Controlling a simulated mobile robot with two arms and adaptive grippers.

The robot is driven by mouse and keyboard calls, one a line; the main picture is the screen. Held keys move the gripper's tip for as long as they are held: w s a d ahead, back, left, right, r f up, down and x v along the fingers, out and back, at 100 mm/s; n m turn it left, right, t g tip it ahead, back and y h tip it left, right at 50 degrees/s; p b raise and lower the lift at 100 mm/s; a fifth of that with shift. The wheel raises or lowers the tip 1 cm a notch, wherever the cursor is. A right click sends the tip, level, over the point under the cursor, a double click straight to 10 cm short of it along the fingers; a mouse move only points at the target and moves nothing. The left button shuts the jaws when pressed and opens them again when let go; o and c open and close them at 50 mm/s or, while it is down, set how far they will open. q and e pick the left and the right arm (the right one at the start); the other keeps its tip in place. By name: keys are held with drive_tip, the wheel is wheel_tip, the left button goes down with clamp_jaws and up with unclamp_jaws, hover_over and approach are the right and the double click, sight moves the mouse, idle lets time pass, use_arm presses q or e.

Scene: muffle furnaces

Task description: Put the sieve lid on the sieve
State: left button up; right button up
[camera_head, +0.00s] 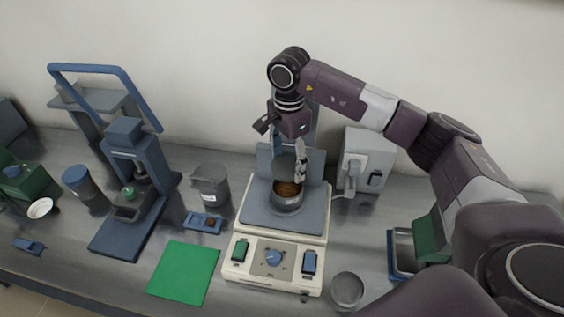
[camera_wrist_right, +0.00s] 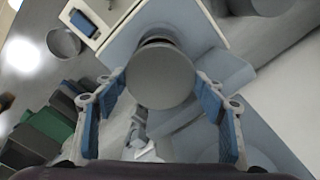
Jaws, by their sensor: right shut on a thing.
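The sieve (camera_head: 287,201) is a round metal pan with brown material inside, standing on the plate of the shaker (camera_head: 255,213). The sieve lid (camera_head: 285,168) is a grey disc, held by my right gripper (camera_head: 289,163) just above the sieve and toward its back edge. The brown contents still show below the lid, so the two look apart. In the right wrist view the lid (camera_wrist_right: 160,77) sits between the two blue-padded fingers and hides most of the sieve; only a dark rim (camera_wrist_right: 156,41) shows past it. My left gripper is not in view.
A grey cup (camera_head: 210,186) and a blue tray (camera_head: 203,223) stand left of the shaker. A grey bowl (camera_head: 348,289) is at its front right. A pale machine (camera_head: 366,160) stands behind right. A green mat (camera_head: 184,272) lies front left.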

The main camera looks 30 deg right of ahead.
drive_tip(key=shift+s+f, duration=0.1)
drive_tip(key=shift+f, duration=0.4)
drive_tip(key=shift+f+b, duration=0.85)
drive_tip(key=shift+f, duration=0.5)
drive_tip(key=shift+f+b, duration=0.3)
drive_tip(key=shift+b, duration=0.05)
use_arm(q)
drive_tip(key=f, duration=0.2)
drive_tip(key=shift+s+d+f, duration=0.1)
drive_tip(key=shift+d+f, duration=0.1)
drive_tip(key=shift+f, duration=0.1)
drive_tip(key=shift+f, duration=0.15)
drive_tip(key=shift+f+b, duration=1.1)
drive_tip(key=shift+b, duration=0.2)
use_arm(e)
drive_tip(key=shift+f, duration=0.95)
drive_tip(key=o, duration=1.3)
